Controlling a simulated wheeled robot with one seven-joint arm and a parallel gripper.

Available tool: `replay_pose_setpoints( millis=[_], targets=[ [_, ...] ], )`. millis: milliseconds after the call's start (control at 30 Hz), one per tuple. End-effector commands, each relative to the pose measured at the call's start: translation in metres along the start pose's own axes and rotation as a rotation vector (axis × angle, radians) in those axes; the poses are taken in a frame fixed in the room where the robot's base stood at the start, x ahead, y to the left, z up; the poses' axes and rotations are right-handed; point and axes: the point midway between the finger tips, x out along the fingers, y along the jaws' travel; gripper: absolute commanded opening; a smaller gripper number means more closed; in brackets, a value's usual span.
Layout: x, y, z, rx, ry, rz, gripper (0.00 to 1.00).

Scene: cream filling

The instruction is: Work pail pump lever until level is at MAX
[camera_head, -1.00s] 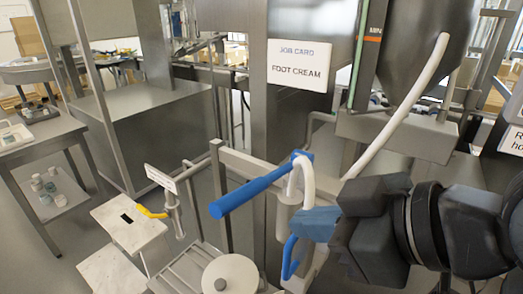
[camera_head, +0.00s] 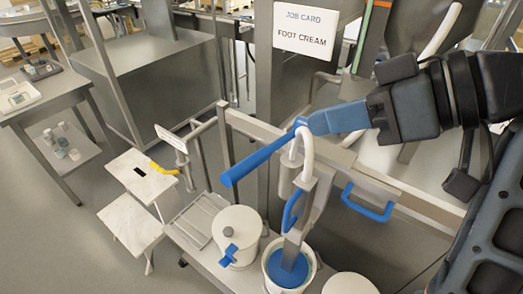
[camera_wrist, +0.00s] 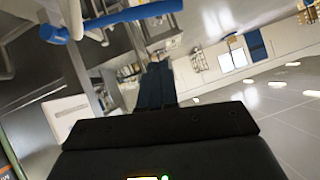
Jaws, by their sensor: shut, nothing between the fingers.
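The pump's blue lever (camera_head: 258,157) slants down to the left from its pivot at the pump head. It also shows at the top of the wrist view (camera_wrist: 125,17). The pump stands in an open white pail (camera_head: 268,278) with a blue disc inside. A white hose (camera_head: 307,148) curves over the pump head. My gripper (camera_head: 312,123) is shut and empty, its blue fingertips at or just behind the lever's pivot end; contact is unclear. The fingers show in the wrist view (camera_wrist: 155,75). The hopper's level gauge (camera_head: 362,40) is partly visible; no MAX mark is readable.
A lidded white pail (camera_head: 238,224) stands left of the pump, and another white lid (camera_head: 350,285) is at its right. A grey rail (camera_head: 262,131) and a blue handle (camera_head: 366,208) lie close by. White steps (camera_head: 130,175) stand left. A job card reads FOOT CREAM (camera_head: 305,30).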

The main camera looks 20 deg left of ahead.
Motion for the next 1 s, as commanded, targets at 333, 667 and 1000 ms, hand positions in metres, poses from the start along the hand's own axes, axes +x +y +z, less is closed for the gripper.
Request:
replay_pose_setpoints(
  millis=[333, 667, 1000],
  targets=[
    [0.022, -0.001, -0.001, -0.001, 0.0, -0.004, 0.0],
    [0.048, -0.001, 0.0, -0.001, 0.0, -0.004, 0.0],
    [0.098, -0.002, -0.001, 0.0, -0.004, -0.004, 0.0]
  ],
)
